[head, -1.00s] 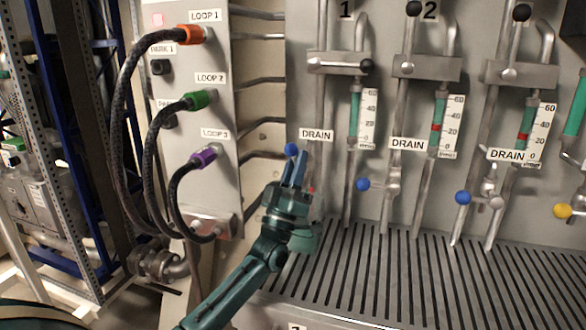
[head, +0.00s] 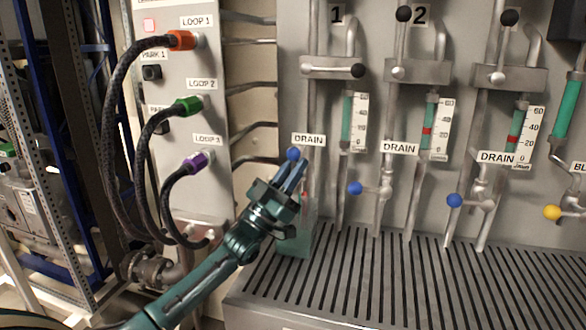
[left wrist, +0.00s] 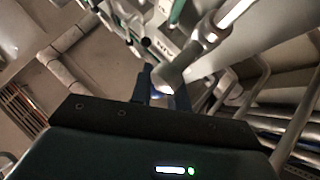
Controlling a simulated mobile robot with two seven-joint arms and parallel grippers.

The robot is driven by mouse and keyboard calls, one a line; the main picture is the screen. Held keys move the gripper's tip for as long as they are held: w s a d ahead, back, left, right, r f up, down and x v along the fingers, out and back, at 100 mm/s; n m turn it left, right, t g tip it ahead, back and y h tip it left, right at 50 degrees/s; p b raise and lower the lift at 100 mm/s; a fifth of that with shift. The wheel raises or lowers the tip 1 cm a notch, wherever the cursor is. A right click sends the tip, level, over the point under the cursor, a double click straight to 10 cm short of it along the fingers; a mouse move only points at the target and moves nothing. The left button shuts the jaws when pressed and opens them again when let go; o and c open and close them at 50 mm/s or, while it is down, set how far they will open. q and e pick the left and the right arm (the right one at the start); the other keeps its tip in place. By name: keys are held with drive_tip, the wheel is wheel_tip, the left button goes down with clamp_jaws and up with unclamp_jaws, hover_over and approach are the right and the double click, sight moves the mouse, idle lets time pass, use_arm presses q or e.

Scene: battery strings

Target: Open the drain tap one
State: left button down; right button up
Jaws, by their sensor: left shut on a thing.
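Drain tap one shows its blue knob (head: 293,153) just below the left DRAIN label (head: 308,140), under column 1. My left gripper (head: 292,172) reaches up to it from below and is shut on the tap's handle, with the knob at the fingertips. The fingers and wrist hide most of the tap body and its pipe. In the left wrist view a grey metal fitting (left wrist: 172,76) stands at the fingers, with a small blue patch between them. My right gripper is not in view.
Two other drain taps with blue knobs (head: 355,187) (head: 454,200) stand to the right. A slotted metal tray (head: 400,290) lies below. Black hoses (head: 110,130) loop from the panel at left. A yellow knob (head: 552,212) is at far right.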

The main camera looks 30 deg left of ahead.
use_arm(q)
drive_tip(key=c, duration=1.5)
unclamp_jaws()
drive_tip(key=shift+w+f, duration=0.1)
drive_tip(key=shift+w, duration=0.05)
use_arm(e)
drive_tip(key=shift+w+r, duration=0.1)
use_arm(q)
drive_tip(key=b+v, duration=0.2)
drive_tip(key=v, duration=1.1)
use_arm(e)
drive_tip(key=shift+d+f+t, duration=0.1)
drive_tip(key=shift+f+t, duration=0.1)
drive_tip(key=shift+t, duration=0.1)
